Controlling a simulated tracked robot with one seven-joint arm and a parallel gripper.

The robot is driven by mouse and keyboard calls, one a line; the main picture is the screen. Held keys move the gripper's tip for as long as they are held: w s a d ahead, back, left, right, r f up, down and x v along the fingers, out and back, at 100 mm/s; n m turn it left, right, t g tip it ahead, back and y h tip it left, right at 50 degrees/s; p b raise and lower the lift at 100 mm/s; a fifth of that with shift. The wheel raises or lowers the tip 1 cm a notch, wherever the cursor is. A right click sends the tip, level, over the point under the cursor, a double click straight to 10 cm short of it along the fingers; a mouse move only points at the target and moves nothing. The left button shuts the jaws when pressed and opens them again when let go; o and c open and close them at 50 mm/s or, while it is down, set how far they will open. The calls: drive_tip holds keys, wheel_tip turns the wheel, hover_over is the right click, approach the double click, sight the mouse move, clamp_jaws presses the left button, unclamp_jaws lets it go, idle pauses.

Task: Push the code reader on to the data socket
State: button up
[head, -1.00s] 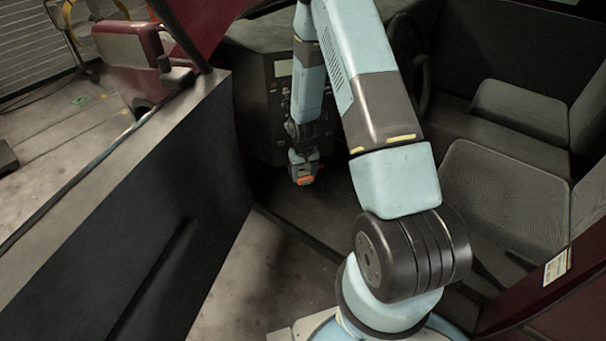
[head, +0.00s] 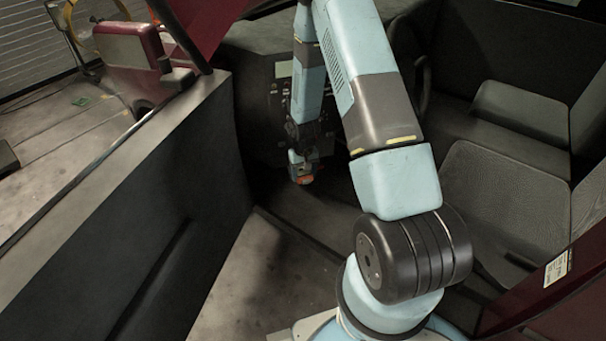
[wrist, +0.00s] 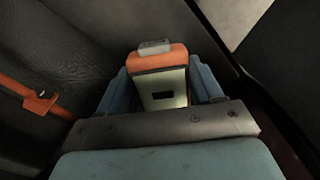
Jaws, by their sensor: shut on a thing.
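The code reader (wrist: 158,60) is an orange and pale block with a small grey plug end, seen in the wrist view between the two blue fingers. My gripper (wrist: 160,85) is shut on it. In the head view the code reader (head: 304,179) shows as a small orange spot below my gripper (head: 300,158), low in the footwell in front of the dark dashboard. The plug end points away from the gripper. I cannot make out the data socket in either view.
An orange strap or bar with a clip (wrist: 40,103) lies to the left in the wrist view. The dark dashboard (head: 258,115) stands behind the arm. Grey seats (head: 500,195) are on the right, and an open door panel (head: 130,220) is on the left.

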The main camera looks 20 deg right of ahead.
drive_tip(key=shift+w, duration=0.4)
drive_tip(key=o, duration=1.1)
drive_tip(key=shift+o, duration=0.2)
drive_tip(key=s+r+t, duration=0.1)
drive_tip(key=s+r, duration=0.2)
drive_tip(key=r, duration=1)
drive_tip(key=s+r+t, duration=0.1)
drive_tip(key=s+r, duration=0.2)
drive_tip(key=r, duration=1.1)
drive_tip(key=s+r+t, duration=0.1)
drive_tip(key=s+r, duration=0.2)
drive_tip(key=r, duration=1)
drive_tip(key=s+r+t, duration=0.1)
drive_tip(key=s+r, duration=0.5)
drive_tip(key=s, duration=0.4)
drive_tip(key=s+r+t, duration=0.1)
drive_tip(key=s+r, duration=0.5)
drive_tip(key=s, duration=0.5)
drive_tip(key=shift+a+r+t, duration=0.15)
drive_tip(key=shift+r+t, duration=0.15)
drive_tip(key=shift+r, duration=0.1)
